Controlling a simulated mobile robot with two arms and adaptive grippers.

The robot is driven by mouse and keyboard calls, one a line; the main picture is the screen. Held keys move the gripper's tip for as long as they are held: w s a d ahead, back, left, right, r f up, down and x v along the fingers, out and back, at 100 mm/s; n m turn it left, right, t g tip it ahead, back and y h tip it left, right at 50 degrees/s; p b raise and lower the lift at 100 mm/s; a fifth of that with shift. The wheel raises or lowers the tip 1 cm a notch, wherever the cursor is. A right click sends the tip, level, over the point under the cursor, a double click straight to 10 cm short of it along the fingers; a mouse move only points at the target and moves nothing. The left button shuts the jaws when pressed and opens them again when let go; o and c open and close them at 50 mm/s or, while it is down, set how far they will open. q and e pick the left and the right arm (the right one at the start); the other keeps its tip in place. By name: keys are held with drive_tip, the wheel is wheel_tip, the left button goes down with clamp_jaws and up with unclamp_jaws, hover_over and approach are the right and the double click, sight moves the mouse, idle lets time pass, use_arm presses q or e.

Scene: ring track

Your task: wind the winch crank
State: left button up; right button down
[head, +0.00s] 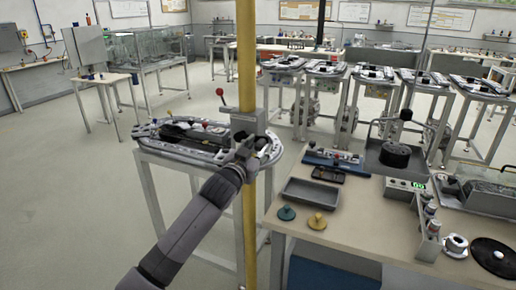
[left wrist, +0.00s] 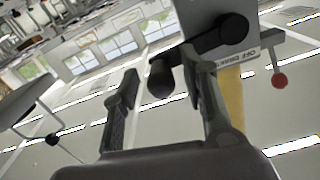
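The winch is a grey housing (head: 249,122) on a yellow post (head: 248,60) in the head view. In the left wrist view its dark crank arm (left wrist: 205,42) runs from a round hub down left to a black knob (left wrist: 160,80). A lever with a red ball (left wrist: 279,81) sticks out beside a brake label; the red ball also shows in the head view (head: 219,92). My left gripper (left wrist: 158,80) is open, its fingers on either side of the knob in the picture. The knob looks clear of the left finger; contact with the right one is unclear. My right gripper is not in view.
A ring track table (head: 150,143) stands behind the post. A workbench (head: 375,218) at the right holds a grey tray (head: 311,192), a green knob and a yellow knob. More track tables stand behind. The floor at left (head: 60,190) is clear.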

use_arm(q)
clamp_jaws()
idle(0.7)
